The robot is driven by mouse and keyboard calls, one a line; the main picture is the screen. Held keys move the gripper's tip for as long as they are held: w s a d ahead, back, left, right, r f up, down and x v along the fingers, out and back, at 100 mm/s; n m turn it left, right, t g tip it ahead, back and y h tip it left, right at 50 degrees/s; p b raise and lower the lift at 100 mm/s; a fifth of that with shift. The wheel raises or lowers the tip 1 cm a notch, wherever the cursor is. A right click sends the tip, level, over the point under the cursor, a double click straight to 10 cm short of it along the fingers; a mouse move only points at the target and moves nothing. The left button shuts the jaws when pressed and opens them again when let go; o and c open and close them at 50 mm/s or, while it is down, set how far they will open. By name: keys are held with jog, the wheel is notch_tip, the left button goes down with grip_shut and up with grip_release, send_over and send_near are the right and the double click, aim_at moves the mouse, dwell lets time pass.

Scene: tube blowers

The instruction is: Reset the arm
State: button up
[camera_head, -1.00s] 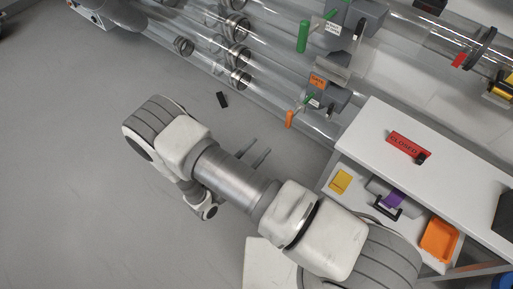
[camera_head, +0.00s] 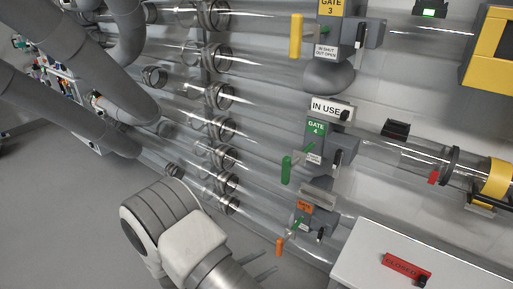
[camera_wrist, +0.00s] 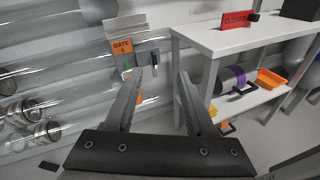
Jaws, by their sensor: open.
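My arm (camera_head: 195,245) enters at the bottom of the head view, in front of the floor and the lower tubes. Only its upper bend shows there; the rest is cut off by the frame's edge. My gripper (camera_wrist: 168,73) is open in the wrist view, with its two fingers apart and nothing between them. Its fingers point toward the gap between the orange-labelled gate (camera_wrist: 122,47) and the white shelf unit (camera_wrist: 230,40). I see no contact with either.
Clear tubes with metal rings run across the head view. A green-labelled gate (camera_head: 316,142) hangs above the orange-labelled one. A red CLOSED sign (camera_head: 405,269) lies on the shelf unit's top. An orange bin (camera_wrist: 272,79) stands on its lower shelf. Grey floor (camera_head: 70,225) is open at left.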

jog(key=s+d+r+m+g+y, duration=0.55)
jog(key=r+m, duration=0.35)
jog(key=r, duration=0.2)
jog(key=s+d+r+m+g+y, duration=0.45)
jog(key=d+r+m, duration=0.3)
jog(key=r, duration=0.35)
jog(key=s+r+m+t+y+p, duration=0.1)
jog(key=s+r+m+t+p, duration=0.1)
jog(key=r+p, duration=0.8)
jog(key=s+r+m+t+y+p, duration=0.2)
jog(key=r+m+t+p, duration=0.2)
jog(key=r+p, duration=0.6)
notch_tip(320, 180, up, 8)
jog(key=shift+s+a+f+y, duration=0.2)
jog(key=shift+s+f+y, duration=0.1)
jog(key=shift+s, duration=0.1)
